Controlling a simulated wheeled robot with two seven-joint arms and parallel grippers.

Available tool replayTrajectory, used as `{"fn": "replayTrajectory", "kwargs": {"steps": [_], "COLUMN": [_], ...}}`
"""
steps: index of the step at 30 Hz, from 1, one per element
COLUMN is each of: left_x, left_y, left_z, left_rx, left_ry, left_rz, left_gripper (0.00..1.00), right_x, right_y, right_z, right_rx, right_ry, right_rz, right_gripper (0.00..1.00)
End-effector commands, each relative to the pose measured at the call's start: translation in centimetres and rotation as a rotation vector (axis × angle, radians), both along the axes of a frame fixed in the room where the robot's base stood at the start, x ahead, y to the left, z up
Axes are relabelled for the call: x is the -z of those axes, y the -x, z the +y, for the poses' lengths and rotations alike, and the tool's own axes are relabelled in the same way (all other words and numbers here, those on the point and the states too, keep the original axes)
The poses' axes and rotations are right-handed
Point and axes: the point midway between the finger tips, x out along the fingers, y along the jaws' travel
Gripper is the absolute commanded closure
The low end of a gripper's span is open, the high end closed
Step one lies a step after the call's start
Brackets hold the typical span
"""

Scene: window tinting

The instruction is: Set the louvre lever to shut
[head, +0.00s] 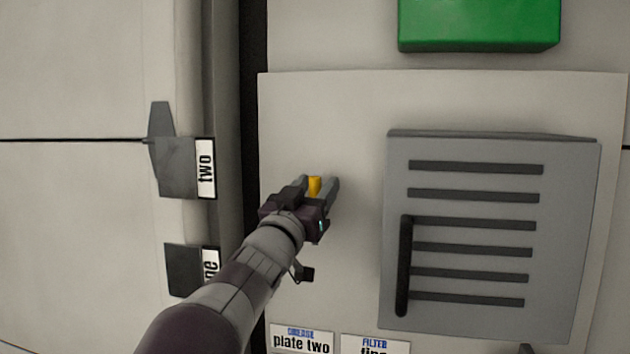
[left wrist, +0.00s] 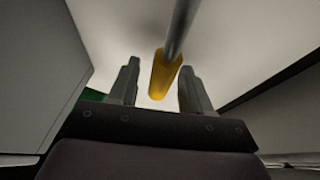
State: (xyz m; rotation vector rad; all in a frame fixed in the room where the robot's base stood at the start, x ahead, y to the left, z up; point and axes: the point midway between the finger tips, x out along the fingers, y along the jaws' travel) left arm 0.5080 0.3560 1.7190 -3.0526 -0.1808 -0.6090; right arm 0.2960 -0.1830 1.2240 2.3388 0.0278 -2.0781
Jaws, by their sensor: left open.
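A lever with a yellow grip (head: 314,186) stands out from the pale wall panel, left of the louvre. In the left wrist view its yellow grip (left wrist: 164,80) sits on a grey rod that runs up and away. My left gripper (head: 319,183) is open at the lever. In the left wrist view the yellow grip shows between the open fingers (left wrist: 160,72), with a gap on each side; how deep it lies between them I cannot tell. The grey louvre (head: 455,318) has several dark horizontal slots and a dark upright bar (head: 404,265). My right gripper is not in view.
A green box (head: 478,25) is above the louvre. Dark brackets with a "two" label (head: 206,168) and a partly hidden label jut out at left. "Plate two" (head: 302,340) and "filter" (head: 375,345) labels are below. The panel between lever and louvre looks clear.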

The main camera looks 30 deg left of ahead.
Motion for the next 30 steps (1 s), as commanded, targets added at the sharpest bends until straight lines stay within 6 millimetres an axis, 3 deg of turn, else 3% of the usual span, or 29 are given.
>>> {"fn": "replayTrajectory", "kwargs": {"steps": [6, 10, 11, 22, 30], "left_x": [0.1, 0.1, 0.1, 0.3, 0.7], "left_y": [0.0, 0.0, 0.0, 0.1, 0.6], "left_z": [0.0, 0.0, 0.0, 0.4, 2.1], "left_rx": [0.0, 0.0, 0.0, 0.0, 0.0], "left_ry": [0.0, 0.0, 0.0, 0.038, 0.2], "left_rz": [0.001, 0.001, 0.001, -0.011, -0.064], "left_gripper": [0.52, 0.94, 1.0, 1.0, 1.0], "right_x": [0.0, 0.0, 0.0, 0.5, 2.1], "right_y": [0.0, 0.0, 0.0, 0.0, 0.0], "right_z": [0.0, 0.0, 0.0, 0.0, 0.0], "right_rx": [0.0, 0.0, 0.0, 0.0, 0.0], "right_ry": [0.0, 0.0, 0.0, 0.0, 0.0], "right_rz": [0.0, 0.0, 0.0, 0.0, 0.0], "right_gripper": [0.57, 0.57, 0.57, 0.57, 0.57]}}
